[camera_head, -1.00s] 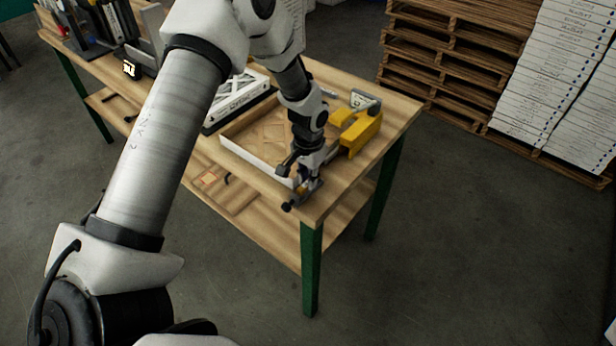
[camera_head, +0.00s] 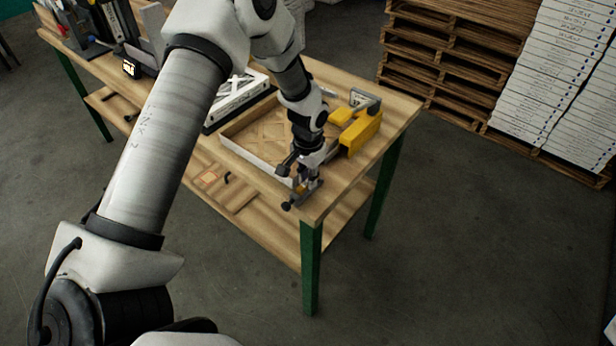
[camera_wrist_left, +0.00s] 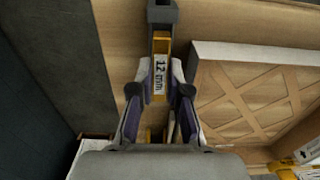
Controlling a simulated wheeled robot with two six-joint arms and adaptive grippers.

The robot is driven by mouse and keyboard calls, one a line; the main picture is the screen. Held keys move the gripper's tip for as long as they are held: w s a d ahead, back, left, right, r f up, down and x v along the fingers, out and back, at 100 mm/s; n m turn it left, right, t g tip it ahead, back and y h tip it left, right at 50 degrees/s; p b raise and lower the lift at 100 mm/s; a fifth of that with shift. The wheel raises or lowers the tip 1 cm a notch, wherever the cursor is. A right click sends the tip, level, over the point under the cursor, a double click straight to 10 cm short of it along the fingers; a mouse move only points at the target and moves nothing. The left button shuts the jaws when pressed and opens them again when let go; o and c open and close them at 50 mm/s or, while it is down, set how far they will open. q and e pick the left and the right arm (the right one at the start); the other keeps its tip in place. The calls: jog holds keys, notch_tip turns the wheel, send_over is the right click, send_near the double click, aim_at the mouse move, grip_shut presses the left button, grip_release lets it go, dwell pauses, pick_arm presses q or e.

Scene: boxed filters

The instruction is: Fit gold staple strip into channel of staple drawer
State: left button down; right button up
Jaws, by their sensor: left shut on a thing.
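The gold staple strip (camera_wrist_left: 160,48) carries a white "12 mm" label and stands between the fingers of my left gripper (camera_wrist_left: 160,92) in the left wrist view. My left gripper is shut on it; it also shows in the head view (camera_head: 304,182). The dark grey staple drawer (camera_wrist_left: 162,14) shows at the far end of the strip and lies near the table's front corner in the head view (camera_head: 299,196). The strip lines up with the drawer, but I cannot tell whether it sits down in the channel. My right gripper is not in view.
A white-walled box with a lattice filter (camera_head: 262,153) lies close beside the gripper on the wooden table (camera_head: 335,187). A yellow stapler (camera_head: 361,132) stands to its right. The table's front edge is close to the drawer.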

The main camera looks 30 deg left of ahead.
pick_arm(q)
jog(key=shift+f+b, duration=0.3)
jog(key=shift+f, duration=0.4)
jog(key=c, duration=1.1)
grip_release()
jog(key=shift+o, duration=0.2)
notch_tip(320, 180, up, 12)
